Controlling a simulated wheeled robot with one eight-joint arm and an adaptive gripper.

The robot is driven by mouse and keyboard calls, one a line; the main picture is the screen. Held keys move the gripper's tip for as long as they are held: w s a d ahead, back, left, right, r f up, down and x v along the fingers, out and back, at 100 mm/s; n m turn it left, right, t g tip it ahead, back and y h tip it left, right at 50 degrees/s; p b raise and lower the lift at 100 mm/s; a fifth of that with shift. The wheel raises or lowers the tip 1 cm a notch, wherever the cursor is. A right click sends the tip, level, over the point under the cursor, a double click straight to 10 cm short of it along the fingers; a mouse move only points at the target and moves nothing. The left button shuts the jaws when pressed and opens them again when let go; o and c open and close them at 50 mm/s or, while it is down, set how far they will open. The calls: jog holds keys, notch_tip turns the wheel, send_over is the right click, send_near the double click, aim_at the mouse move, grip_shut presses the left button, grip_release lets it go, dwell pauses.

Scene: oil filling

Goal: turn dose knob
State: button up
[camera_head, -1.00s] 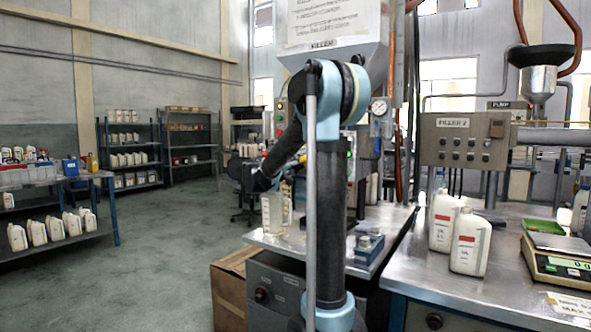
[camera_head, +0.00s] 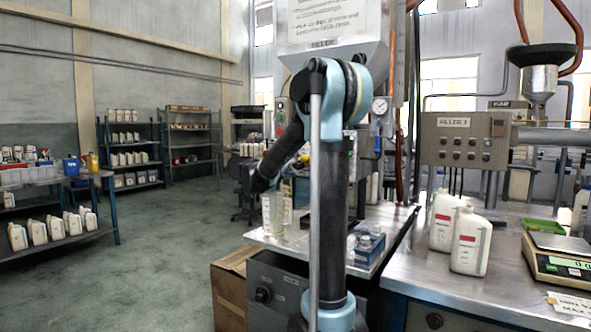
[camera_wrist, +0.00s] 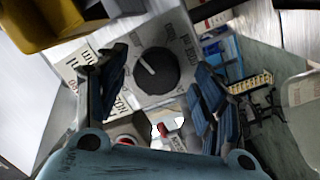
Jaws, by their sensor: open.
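The dose knob (camera_wrist: 158,71) is round and black with a white pointer line, in the wrist view. It sits on a grey panel (camera_wrist: 152,28) with printed labels around it, partly unreadable. My gripper (camera_wrist: 160,85) is open, with one dark blue-padded finger left of the knob and the other to its right. The knob shows between and beyond the fingers; I see no contact. In the head view my arm hides most of the gripper, and I cannot pick out this knob for certain.
In the wrist view a yellow part (camera_wrist: 60,20) is close at the upper left. Open floor lies left.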

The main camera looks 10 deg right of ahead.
jog(key=v, duration=1)
jog(key=shift+a, duration=0.15)
jog(key=shift+s+f, duration=0.15)
jog(key=s+d+f+g+y, duration=0.3)
jog(key=s+d+f, duration=0.2)
jog(key=s+f, duration=0.4)
jog(key=s+d+f+g+y, duration=0.35)
jog(key=s+d+f, duration=0.35)
jog(key=s, duration=0.4)
jog(key=s+a+f+g+y, duration=0.1)
jog(key=s+a+f+y, duration=0.2)
jog(key=s+a+f, duration=0.2)
jog(key=s+a+f+g+y, duration=0.1)
jog(key=s+a+f+y, duration=0.3)
jog(key=s+f, duration=0.7)
jog(key=s+a, duration=0.1)
jog(key=s, duration=0.1)
jog(key=shift+s+f+g, duration=0.3)
jog(key=shift+f+g, duration=0.05)
jog(key=shift+f, duration=0.05)
